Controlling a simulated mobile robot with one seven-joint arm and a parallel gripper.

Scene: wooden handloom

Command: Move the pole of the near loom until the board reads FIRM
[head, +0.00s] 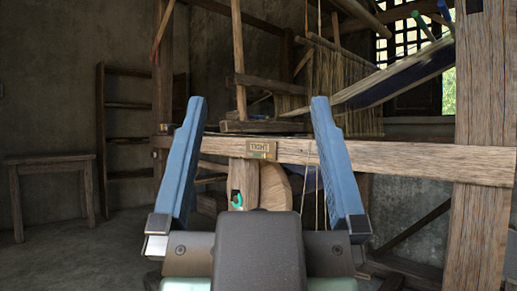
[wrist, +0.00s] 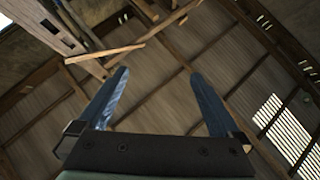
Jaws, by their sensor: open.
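The near loom's wooden beam (head: 405,163) crosses the head view. A small board (head: 262,150) on it carries letters that look reversed, perhaps TIGHT; I cannot read FIRM there. A thin upright wooden pole (head: 239,60) rises behind the beam, left of the board; I cannot tell if it is the task's pole. Below the board are a wooden block and a round wooden wheel (head: 273,185), partly hidden by my gripper. My gripper (head: 258,102) is open and empty, its blue fingers either side of the board in the picture. It also shows in the wrist view (wrist: 160,72), pointing at the roof.
A thick post (head: 482,150) stands at the right. A small teal item (head: 237,199) sits on the block under the beam. Warp threads (head: 340,75) and slanted beams lie behind. A wooden stool (head: 50,165) and a rack (head: 128,140) stand left. Floor at lower left is clear.

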